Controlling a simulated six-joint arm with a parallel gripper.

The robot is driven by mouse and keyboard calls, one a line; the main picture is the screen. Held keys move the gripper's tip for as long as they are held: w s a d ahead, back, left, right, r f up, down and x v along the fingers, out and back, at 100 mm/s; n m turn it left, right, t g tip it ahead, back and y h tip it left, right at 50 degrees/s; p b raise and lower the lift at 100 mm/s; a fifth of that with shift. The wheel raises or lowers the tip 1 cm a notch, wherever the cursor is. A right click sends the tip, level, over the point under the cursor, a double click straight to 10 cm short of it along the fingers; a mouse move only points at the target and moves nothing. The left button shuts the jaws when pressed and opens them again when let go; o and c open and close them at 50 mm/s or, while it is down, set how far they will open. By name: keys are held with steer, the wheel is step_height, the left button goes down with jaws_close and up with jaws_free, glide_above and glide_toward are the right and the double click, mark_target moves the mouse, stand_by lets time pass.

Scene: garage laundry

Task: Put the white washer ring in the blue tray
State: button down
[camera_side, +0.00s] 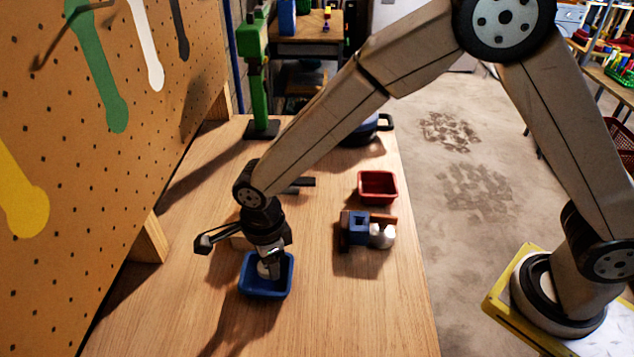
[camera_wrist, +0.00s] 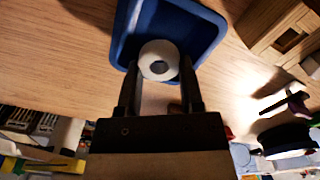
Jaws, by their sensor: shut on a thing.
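The white washer ring (camera_wrist: 158,60) is between my gripper's fingers in the wrist view, with its hole facing the camera. My gripper (camera_side: 270,273) points down at the blue tray (camera_side: 266,293) in the side view and is shut on the ring. Part of the white ring (camera_side: 263,269) shows beside the fingers, within the outline of the tray. In the wrist view the blue tray (camera_wrist: 210,27) lies behind the ring and fingertips (camera_wrist: 162,72). I cannot tell whether the ring touches the tray floor.
A red tray (camera_side: 378,187) stands to the right, with a blue block (camera_side: 358,228) and a white piece (camera_side: 382,236) in front of it. A green stand (camera_side: 258,90) and a dark pot (camera_side: 365,130) are farther back. A pegboard (camera_side: 110,150) borders the left side. The table front is clear.

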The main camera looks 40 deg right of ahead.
mark_target(270, 280)
steer(key=shift+w+a+f, duration=0.1)
steer(key=shift+w+f, duration=0.15)
steer(key=shift+f, duration=1.55)
steer(key=shift+f, duration=0.1)
steer(key=c, duration=0.5)
jaws_free()
step_height(270, 280, up, 12)
steer(key=shift+r, duration=0.1)
